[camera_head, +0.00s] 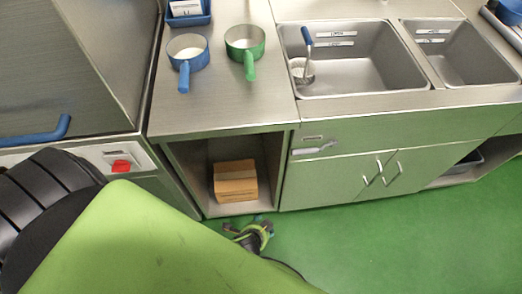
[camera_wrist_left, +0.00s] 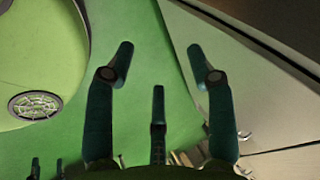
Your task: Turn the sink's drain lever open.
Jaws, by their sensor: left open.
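The sink (camera_head: 360,70) is a steel counter unit with two basins at the upper right of the head view. A pale grey lever (camera_head: 315,149) lies roughly level on the front panel below the left basin, under a small label; it appears to be the drain lever. My left gripper (camera_head: 255,236) hangs over the green floor in front of the open shelf, below and left of the lever and apart from it. In the left wrist view its fingers (camera_wrist_left: 160,52) are spread and empty.
A cardboard box (camera_head: 235,181) sits in the open shelf. A blue pan (camera_head: 188,50) and a green pan (camera_head: 245,43) stand on the counter. A blue-handled strainer (camera_head: 307,55) leans in the left basin. Cabinet door handles (camera_head: 382,172) stick out right of the lever. Floor in front is clear.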

